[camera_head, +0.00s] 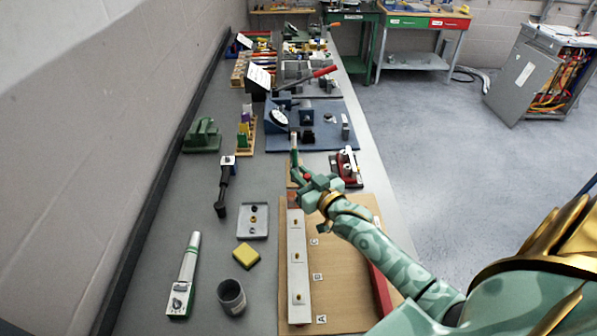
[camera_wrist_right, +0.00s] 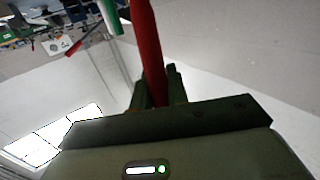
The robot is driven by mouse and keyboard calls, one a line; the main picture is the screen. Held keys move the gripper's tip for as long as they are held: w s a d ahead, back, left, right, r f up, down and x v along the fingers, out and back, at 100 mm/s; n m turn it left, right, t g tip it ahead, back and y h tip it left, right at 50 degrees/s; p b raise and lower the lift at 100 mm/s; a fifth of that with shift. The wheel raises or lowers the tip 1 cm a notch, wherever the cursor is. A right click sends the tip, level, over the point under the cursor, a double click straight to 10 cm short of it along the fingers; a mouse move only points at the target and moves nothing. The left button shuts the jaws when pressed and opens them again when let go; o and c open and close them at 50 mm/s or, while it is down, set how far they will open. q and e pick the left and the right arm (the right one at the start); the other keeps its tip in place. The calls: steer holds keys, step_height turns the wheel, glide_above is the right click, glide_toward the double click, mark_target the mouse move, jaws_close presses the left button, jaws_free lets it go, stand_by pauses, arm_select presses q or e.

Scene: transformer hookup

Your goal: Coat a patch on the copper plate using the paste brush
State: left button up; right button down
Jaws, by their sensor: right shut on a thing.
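My right gripper (camera_head: 308,182) is above the far end of the wooden board (camera_head: 342,270). It is shut on a slim red handle, which I take to be the paste brush (camera_wrist_right: 150,50); the handle stands up between the fingers in the right wrist view. In the head view only a small red bit of it shows at the fingers, and I cannot see its bristles. A small copper-coloured patch (camera_head: 293,201), perhaps the copper plate, shows at the far end of the grey bar, just below the gripper. Whether the brush touches it is hidden. My left gripper is not in view.
A grey bar (camera_head: 298,275) with several brass studs lies on the board. A dark cup (camera_head: 232,297), yellow sponge (camera_head: 246,256), small tray (camera_head: 266,220) and green-and-white tool (camera_head: 184,275) lie to the left. A blue fixture base (camera_head: 345,130) and a red clamp (camera_head: 346,168) stand beyond.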

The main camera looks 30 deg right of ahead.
steer(key=shift+f, duration=0.5)
stand_by(0.8)
steer(key=shift+b, duration=0.3)
steer(key=shift+w+d, duration=0.15)
steer(key=shift+w, duration=0.05)
steer(key=shift+s+a+p, duration=0.45)
steer(key=shift+s+p, duration=0.05)
steer(key=shift+s, duration=0.2)
steer(key=shift+w, duration=0.1)
steer(key=shift+w+d, duration=0.45)
steer(key=shift+w, duration=0.15)
steer(key=shift+s+a+p, duration=0.3)
steer(key=shift+s+a, duration=0.15)
steer(key=shift+s, duration=0.25)
steer(key=shift+w, duration=0.1)
